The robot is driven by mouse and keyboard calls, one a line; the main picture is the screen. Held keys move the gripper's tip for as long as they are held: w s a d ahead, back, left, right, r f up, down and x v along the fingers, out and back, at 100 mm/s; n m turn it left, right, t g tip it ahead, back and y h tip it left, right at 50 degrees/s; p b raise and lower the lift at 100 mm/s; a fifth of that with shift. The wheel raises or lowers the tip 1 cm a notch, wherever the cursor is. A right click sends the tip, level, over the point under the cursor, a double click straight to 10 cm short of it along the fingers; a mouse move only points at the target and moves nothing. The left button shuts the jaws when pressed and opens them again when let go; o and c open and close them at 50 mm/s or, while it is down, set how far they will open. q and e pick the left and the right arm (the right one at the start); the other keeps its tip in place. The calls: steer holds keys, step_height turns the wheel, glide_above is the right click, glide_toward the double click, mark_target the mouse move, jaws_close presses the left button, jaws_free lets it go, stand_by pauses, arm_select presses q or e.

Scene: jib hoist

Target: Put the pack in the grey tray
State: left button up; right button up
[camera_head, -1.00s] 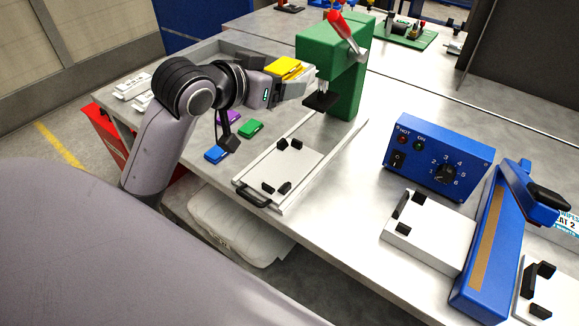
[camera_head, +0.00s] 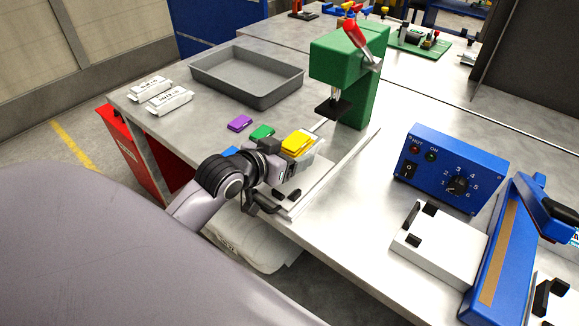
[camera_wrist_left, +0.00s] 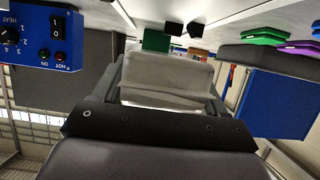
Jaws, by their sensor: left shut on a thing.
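In the left wrist view the pale side of the pack (camera_wrist_left: 165,80) fills the space between my fingers. The pack is over the white sliding plate (camera_head: 300,205) in front of the green press; I cannot tell whether it touches the plate. The grey tray (camera_head: 275,93) lies empty at the back left of the bench, well away from the gripper. My right gripper is not in view.
The green press (camera_head: 345,80) stands between the tray and the bench's right part. Purple (camera_head: 240,122), green (camera_head: 262,132) and blue (camera_head: 230,151) pieces lie left of the gripper. Two white packets (camera_head: 170,100) lie beside the tray. A blue control box (camera_head: 450,165) stands right.

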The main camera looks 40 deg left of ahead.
arm_select(q)
steer(key=shift+f, duration=2.1)
steer(key=shift+f, duration=0.2)
steer(key=o, duration=1.1)
